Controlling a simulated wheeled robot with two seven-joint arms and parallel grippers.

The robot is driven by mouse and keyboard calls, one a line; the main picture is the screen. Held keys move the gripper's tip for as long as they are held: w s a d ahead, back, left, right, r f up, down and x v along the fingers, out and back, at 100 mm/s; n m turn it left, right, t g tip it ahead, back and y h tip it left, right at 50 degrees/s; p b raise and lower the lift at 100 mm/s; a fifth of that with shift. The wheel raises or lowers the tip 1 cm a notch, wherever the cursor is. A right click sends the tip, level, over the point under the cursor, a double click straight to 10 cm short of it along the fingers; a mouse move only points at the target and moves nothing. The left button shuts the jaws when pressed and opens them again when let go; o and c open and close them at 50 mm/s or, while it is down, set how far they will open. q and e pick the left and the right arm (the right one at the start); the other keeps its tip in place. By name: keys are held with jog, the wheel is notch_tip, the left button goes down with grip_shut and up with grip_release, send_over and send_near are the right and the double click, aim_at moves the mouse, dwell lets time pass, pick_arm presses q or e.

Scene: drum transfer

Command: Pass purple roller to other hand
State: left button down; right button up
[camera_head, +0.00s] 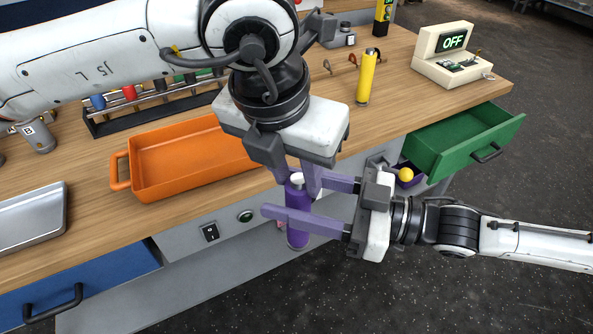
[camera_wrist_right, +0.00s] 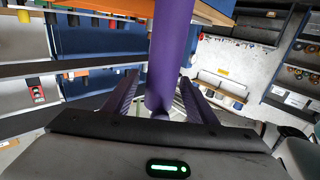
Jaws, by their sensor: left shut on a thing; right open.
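The purple roller (camera_head: 297,238) hangs upright in front of the workbench's front edge, its pale top end between my left gripper's fingers. My left gripper (camera_head: 296,184) points down from above and is shut on the roller's upper part. My right gripper (camera_head: 284,196) comes in from the right and is open, one finger on each side of the roller just below the left one. In the right wrist view the roller (camera_wrist_right: 172,55) stands between the open right fingers (camera_wrist_right: 160,92), with gaps on both sides. Part of the roller is hidden behind a right finger.
A green drawer (camera_head: 432,160) stands open at right, near my right wrist. A blue drawer (camera_head: 75,287) is at lower left. The floor in front is clear.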

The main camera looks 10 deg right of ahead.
jog(key=v, duration=0.9)
jog(key=w+a+f+m+t+h, duration=0.1)
jog(key=w+f+m+t+h, duration=0.45)
jog(key=f, duration=0.85)
jog(key=s+d+f+m+g+h, duration=0.2)
jog(key=s+f+h, duration=0.2)
jog(key=s+f, duration=0.3)
jog(key=s+d+f+m+g+h, duration=0.2)
jog(key=s+f, duration=0.5)
jog(key=f, duration=0.6)
jog(key=shift+s+d+m+h, duration=0.2)
jog(key=shift+m+h, duration=0.45)
jog(key=shift+h, duration=0.5)
jog(key=shift+r+g, duration=0.1)
jog(key=shift+g, duration=0.15)
